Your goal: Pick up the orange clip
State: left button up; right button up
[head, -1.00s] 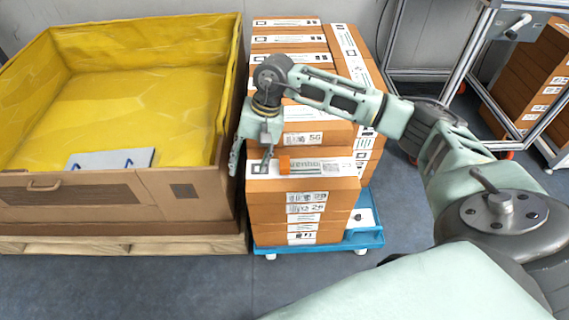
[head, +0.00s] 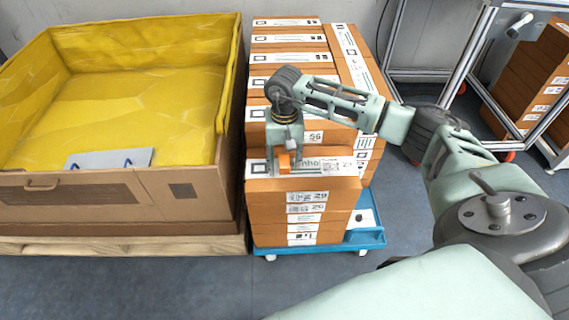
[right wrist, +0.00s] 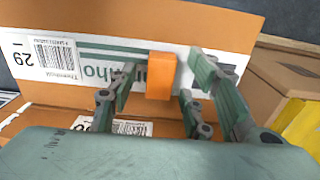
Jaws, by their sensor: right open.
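The orange clip (head: 284,161) is a small block at the label of the top front orange box (head: 335,184). The clip also shows in the right wrist view (right wrist: 161,76), standing up against the box's printed label. My right gripper (head: 284,155) is over the clip. It is open, with the clip between its fingers and a visible gap on both sides in the wrist view. The clip's lower part and its seat are hard to make out. My left gripper is not in view.
Orange boxes with white labels are stacked on a blue wheeled platform (head: 372,238). A large cardboard bin (head: 120,200) with yellow lining stands on a wooden pallet to the left. A metal rack (head: 470,65) stands at the right. Grey floor is clear in front.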

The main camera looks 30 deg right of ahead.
aim_at(284, 160)
jog(key=shift+c, duration=0.4)
jog(key=c, duration=0.8)
jog(key=shift+r, duration=0.15)
jog(key=shift+c, duration=0.2)
